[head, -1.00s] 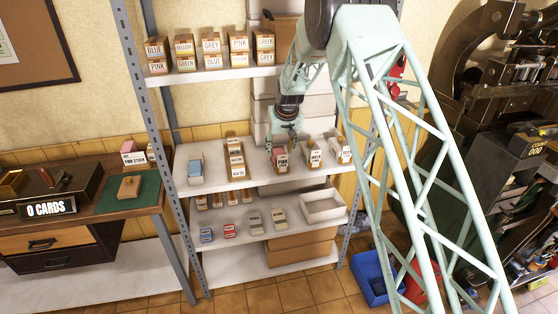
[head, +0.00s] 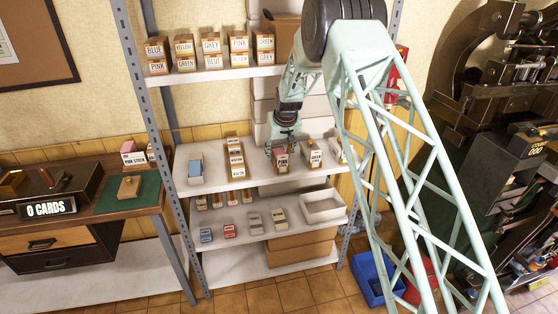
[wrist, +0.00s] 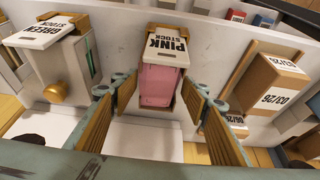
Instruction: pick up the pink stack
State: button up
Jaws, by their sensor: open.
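The pink stack (wrist: 160,84) sits in a small holder labelled PINK STOCK (wrist: 162,45), on the middle shelf. The holder also shows in the head view (head: 282,164), where the arm's end hangs just over it. In the wrist view my open gripper (wrist: 160,105) has one finger on each side of the pink stack. The fingers look apart from it, with gaps on both sides. In the head view the gripper (head: 281,147) partly hides the stack.
In the head view an upper shelf (head: 215,76) with labelled boxes lies above. An empty white tray (head: 324,207) is on the shelf below.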

jog(key=c, duration=1)
jog(key=shift+r, duration=0.15)
jog(key=shift+r, duration=0.7)
jog(key=shift+s+f, duration=0.1)
jog(key=shift+s+t, duration=0.1)
jog(key=shift+t, duration=0.3)
jog(key=shift+s+f+t+y+b, duration=0.15)
jog(key=shift+t+y+b, duration=0.15)
jog(key=shift+t+b, duration=0.15)
jog(key=shift+d, duration=0.1)
jog(key=b, duration=0.5)
jog(key=t+b, duration=0.1)
jog(key=b, duration=0.4)
jog(key=shift+s+f+y, duration=0.2)
jog(key=shift+s+y, duration=0.1)
